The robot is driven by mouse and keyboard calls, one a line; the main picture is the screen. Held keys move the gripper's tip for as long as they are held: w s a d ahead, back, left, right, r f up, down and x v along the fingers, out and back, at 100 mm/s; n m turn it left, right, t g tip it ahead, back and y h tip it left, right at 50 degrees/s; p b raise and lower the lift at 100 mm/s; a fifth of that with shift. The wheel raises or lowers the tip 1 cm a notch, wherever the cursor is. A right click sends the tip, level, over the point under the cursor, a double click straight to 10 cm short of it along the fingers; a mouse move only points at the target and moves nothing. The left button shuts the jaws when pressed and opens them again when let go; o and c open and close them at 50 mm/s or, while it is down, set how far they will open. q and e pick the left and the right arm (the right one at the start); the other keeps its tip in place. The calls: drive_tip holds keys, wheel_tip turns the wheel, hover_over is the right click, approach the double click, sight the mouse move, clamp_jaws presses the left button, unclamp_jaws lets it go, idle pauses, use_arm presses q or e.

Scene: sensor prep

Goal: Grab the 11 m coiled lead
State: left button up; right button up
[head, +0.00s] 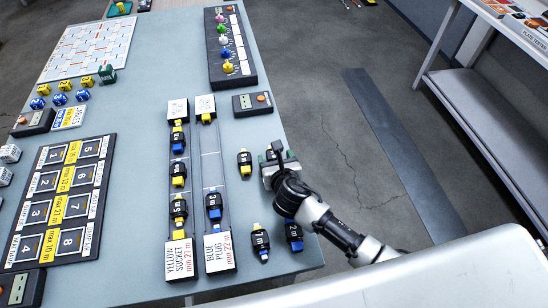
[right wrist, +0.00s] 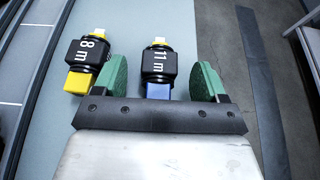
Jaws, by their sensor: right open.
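The 11 m coiled lead (right wrist: 159,64) is a black coil block with a pale tip and a blue end, lying on the table. It sits between the two green fingers of my open right gripper (head: 278,160), with gaps on both sides. In the head view the gripper mostly covers it. The 8 m lead (right wrist: 88,52), with a yellow end, lies just left, outside the left finger; it also shows in the head view (head: 245,159). My left gripper is not in view.
Two more leads (head: 260,238) (head: 294,232) lie nearer the front edge. The yellow-socket rack (head: 178,260) and blue-plug rack (head: 218,254) hold several leads to the left. A small box (head: 252,103) stands behind. The table's right edge is close to the gripper.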

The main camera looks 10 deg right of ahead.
drive_tip(key=shift+x, duration=0.9)
drive_tip(key=shift+s, duration=0.1)
drive_tip(key=c, duration=1)
drive_tip(key=shift+r, duration=0.1)
drive_tip(key=shift+c, duration=0.2)
